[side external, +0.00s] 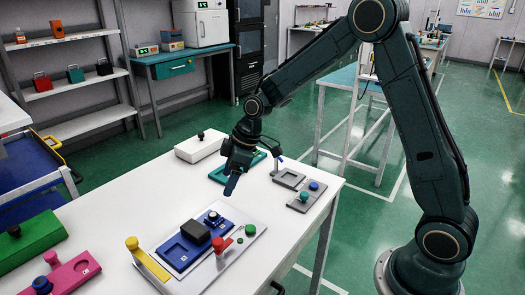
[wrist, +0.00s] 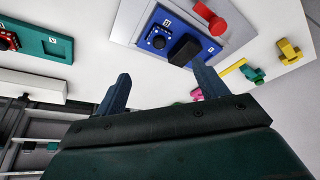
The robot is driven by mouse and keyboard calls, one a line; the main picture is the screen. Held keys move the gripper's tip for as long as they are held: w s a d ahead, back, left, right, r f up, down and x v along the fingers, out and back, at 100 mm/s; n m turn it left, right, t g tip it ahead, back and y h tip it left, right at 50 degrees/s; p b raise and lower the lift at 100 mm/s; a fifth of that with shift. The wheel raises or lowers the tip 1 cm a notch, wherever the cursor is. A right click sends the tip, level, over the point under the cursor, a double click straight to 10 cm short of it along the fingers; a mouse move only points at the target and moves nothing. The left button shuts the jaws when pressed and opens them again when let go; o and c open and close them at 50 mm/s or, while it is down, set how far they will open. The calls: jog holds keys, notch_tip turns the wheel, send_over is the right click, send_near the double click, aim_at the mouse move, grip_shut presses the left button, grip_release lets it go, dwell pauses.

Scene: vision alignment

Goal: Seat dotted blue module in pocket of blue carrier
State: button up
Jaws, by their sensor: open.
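The blue carrier (side external: 172,262) lies on a pale plate on the white table. It also shows at the top of the wrist view (wrist: 150,22). A square pocket outline (side external: 177,250) shows in its near-left part. A blue module with a round dark top (side external: 211,218) sits at its far end, and shows in the wrist view (wrist: 158,41); I cannot make out dots on it.
A teal carrier (side external: 222,174), white block (side external: 200,146) and grey plates (side external: 290,179) lie farther back. Green (side external: 32,240) and pink (side external: 68,273) blocks are at left. The table's middle-left is clear.

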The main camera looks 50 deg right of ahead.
jog(key=s+r+m+h, duration=0.1)
jog(key=s+r+m, duration=0.1)
jog(key=s+r, duration=0.6)
jog(key=s+d+r+m+t+h, duration=0.1)
jog(key=s+r+m, duration=0.2)
jog(key=s, duration=0.8)
jog(key=s+d+r+m+t+h, duration=0.1)
jog(key=s+r+m, duration=0.2)
jog(key=s, duration=0.8)
notch_tip(320, 180, up, 2)
jog(key=shift+d+m, duration=0.15)
jog(key=shift+m, duration=0.25)
